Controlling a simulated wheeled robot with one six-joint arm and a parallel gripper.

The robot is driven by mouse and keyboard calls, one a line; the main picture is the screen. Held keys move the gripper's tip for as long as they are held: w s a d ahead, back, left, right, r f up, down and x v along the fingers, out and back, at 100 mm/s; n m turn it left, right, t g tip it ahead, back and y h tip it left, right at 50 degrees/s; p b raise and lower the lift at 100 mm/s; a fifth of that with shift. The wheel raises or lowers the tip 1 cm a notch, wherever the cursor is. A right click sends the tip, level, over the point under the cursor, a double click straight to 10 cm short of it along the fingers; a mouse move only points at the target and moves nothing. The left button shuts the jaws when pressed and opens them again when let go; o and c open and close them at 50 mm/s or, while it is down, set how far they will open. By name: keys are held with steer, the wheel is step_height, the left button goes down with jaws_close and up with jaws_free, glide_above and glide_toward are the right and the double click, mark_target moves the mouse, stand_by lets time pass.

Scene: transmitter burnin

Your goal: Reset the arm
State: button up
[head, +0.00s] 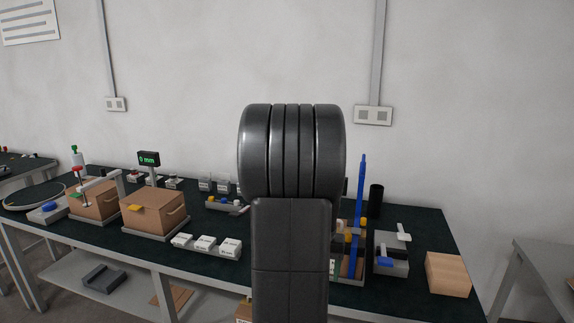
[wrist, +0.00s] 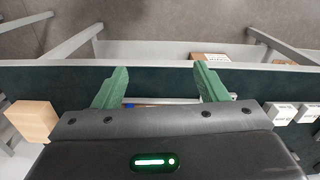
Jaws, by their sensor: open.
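My gripper (wrist: 162,90) shows in the wrist view with its two green fingers spread wide apart and nothing between them. It is over the dark-topped workbench (wrist: 60,85), near the bench's edge. In the head view my dark arm stands upright in the middle and hides the centre of the workbench (head: 425,232); the gripper's fingers cannot be seen there.
A wooden block (head: 447,274) lies at the bench's right end, beside a grey fixture (head: 391,266) with blue and white parts. Brown boxes (head: 153,211) and white labelled blocks (head: 205,243) stand on the left. A wall with sockets (head: 373,115) rises behind.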

steer(key=shift+n, duration=0.3)
steer(key=f, duration=0.1)
steer(key=w+a+f, duration=0.1)
steer(key=f, duration=0.1)
steer(key=a+f, duration=0.1)
steer(key=f, duration=0.1)
steer(key=shift+w+a+f+b, duration=0.1)
steer(key=shift+w+a+b, duration=0.05)
steer(key=shift+w+b, duration=0.2)
steer(key=shift+f, duration=0.1)
